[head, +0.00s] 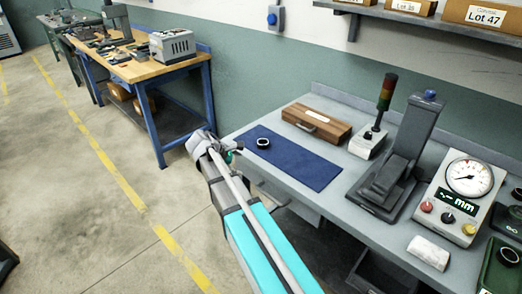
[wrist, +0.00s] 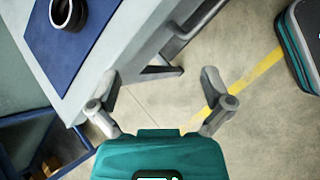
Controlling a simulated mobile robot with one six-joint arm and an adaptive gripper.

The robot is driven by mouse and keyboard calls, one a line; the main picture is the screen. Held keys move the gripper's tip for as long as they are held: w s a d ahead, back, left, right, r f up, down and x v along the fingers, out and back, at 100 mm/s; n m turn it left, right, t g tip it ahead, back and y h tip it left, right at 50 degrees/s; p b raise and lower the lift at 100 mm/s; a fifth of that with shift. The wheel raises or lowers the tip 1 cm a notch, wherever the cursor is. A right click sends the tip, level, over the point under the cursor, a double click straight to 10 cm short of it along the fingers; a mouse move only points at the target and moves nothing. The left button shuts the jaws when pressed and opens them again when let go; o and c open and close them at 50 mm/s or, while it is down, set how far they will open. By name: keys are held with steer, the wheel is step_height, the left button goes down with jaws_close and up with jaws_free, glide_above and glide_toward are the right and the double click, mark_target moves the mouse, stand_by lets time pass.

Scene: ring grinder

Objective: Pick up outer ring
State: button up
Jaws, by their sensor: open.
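A dark outer ring (head: 263,143) lies on the blue mat (head: 290,160) on the grey bench. In the wrist view the ring (wrist: 68,12) shows at the top left, cut by the frame's edge, on the mat (wrist: 78,48). My gripper (wrist: 161,84) is open and empty, its two fingers spread over the floor beside the bench edge. In the head view my gripper is at the left end of the bench, left of the ring and apart from it. Another dark ring (head: 508,256) sits in a green tray (head: 491,275) at the right.
Behind the mat is a wooden box (head: 316,124). To the right stand a signal lamp (head: 386,92), a dark press-like stand (head: 405,155) and a dial gauge unit (head: 463,190). A white block (head: 428,252) lies in front. Open floor is left of the bench.

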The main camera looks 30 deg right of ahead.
steer(key=w+r+n+h+b, duration=0.1)
steer(key=w+r+n+h, duration=0.1)
steer(key=w+n, duration=0.1)
steer(key=w+d+r+n+h+b, duration=0.1)
steer(key=w+n+h, duration=0.1)
steer(key=w, duration=0.4)
steer(key=shift+d+r+n+h, duration=0.15)
steer(key=shift+r+n+h, duration=0.25)
steer(key=shift+n, duration=0.2)
steer(key=shift+f, duration=0.1)
steer(key=b, duration=0.3)
glide_toward(263, 142)
steer(key=shift+s+d+f, duration=0.1)
steer(key=shift+s+d, duration=1)
steer(key=shift+d, duration=0.1)
steer(key=shift+d+f, duration=0.1)
steer(key=shift+d, duration=0.4)
steer(key=shift+b+x, duration=1)
steer(key=shift+x, duration=1.6)
steer(key=shift+c, duration=0.3)
